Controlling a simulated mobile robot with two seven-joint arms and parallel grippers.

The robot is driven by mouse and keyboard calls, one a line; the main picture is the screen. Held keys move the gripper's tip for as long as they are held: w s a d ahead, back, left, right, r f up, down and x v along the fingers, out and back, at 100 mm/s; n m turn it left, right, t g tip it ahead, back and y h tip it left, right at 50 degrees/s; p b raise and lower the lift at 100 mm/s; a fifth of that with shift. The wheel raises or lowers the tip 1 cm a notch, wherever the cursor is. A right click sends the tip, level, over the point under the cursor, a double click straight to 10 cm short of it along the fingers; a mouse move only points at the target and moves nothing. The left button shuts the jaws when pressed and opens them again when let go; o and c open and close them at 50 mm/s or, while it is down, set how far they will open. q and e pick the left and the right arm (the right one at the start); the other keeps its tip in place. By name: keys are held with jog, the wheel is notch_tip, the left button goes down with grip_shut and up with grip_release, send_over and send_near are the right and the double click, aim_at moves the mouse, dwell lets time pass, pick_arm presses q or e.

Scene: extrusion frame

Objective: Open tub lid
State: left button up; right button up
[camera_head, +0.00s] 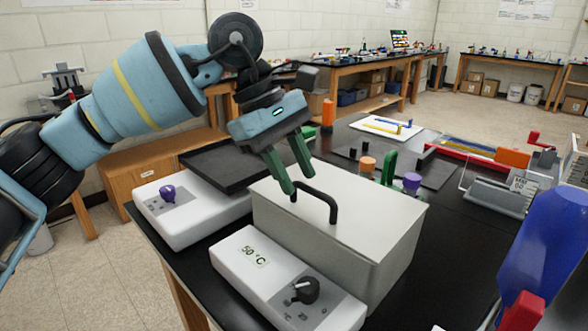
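The tub (385,265) is a pale grey box on the black bench, behind a white control unit marked 50 °C. Its flat light lid (370,205) lies level on top, with no gap seen at the rim. A black arched handle (325,197) stands on the lid. My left gripper (299,182) reaches down from the upper left with its green fingers apart. The fingertips are at the handle's left end; I cannot tell whether they touch it. A large blue shape with a red end (545,245) is at the right edge; I cannot tell whether it is my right gripper.
The white control unit (285,285) has a black knob. A second white unit with a purple knob (168,192) and a dark tray (225,165) stand left of the tub. Orange, green and purple pieces stand behind it. A clear-sided device (500,195) is at right.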

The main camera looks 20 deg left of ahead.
pick_arm(q)
jog(key=shift+f, duration=0.1)
grip_shut()
jog(key=shift+d+r, duration=0.1)
jog(key=shift+r, duration=0.1)
dwell(0.3)
